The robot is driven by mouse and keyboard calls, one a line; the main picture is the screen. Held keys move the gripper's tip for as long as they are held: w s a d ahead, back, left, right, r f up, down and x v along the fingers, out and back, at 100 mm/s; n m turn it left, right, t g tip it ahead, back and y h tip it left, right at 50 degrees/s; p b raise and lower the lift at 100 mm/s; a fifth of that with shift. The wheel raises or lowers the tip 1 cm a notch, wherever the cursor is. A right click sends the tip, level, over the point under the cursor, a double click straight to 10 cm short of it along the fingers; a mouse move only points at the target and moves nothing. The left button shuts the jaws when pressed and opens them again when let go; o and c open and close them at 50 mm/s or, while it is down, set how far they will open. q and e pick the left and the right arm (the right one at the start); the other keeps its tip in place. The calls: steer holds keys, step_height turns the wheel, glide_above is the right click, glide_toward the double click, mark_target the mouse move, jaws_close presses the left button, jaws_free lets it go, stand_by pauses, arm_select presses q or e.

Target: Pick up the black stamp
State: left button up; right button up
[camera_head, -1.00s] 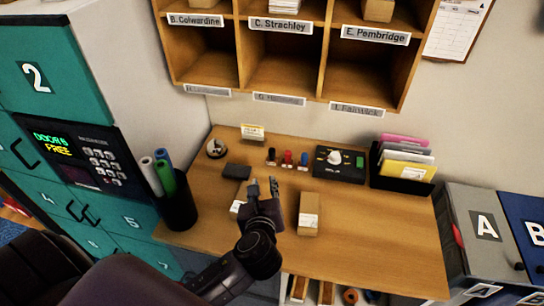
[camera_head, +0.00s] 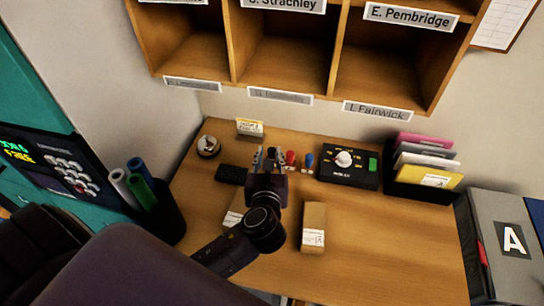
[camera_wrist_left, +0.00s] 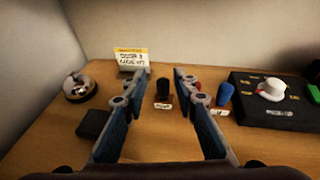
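The black stamp (camera_wrist_left: 163,91) stands upright on the desk, with a small label at its foot. In the left wrist view it shows between my left gripper's fingers (camera_wrist_left: 162,82), a little beyond their tips and apart from them. In the head view the gripper (camera_head: 270,155) points toward the back of the desk and mostly hides the black stamp. The left gripper is open and empty. The red stamp (camera_head: 291,158) and the blue stamp (camera_head: 310,160) stand to the right of the black one. My right gripper is not in view.
A black pad (camera_head: 231,174), a bell (camera_head: 208,146) and a card (camera_head: 250,128) are on the left. A black dial box (camera_head: 348,178) and an envelope holder (camera_head: 432,189) stand right. A small carton (camera_head: 313,222) lies in front. Pigeonholes (camera_head: 283,68) hang above. The desk's front right is clear.

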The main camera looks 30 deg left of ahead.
mark_target(271, 157)
arm_select(q)
step_height(271, 157, down, 5)
steer(key=b, duration=0.4)
steer(key=shift+w+f+b, duration=0.1)
steer(key=shift+f+b, duration=0.35)
steer(key=shift+b, duration=0.25)
steer(key=shift+w+a, duration=0.25)
steer(key=shift+w, duration=0.25)
steer(key=x, duration=0.2)
steer(key=p+x, duration=0.1)
steer(key=x, duration=0.2)
steer(key=shift+w+f, duration=0.3)
steer(key=shift+f, duration=0.1)
steer(key=shift+w+a+f, duration=0.2)
steer(key=shift+w+f, duration=0.05)
steer(key=shift+w, duration=0.15)
steer(key=shift+c, duration=0.7)
jaws_close()
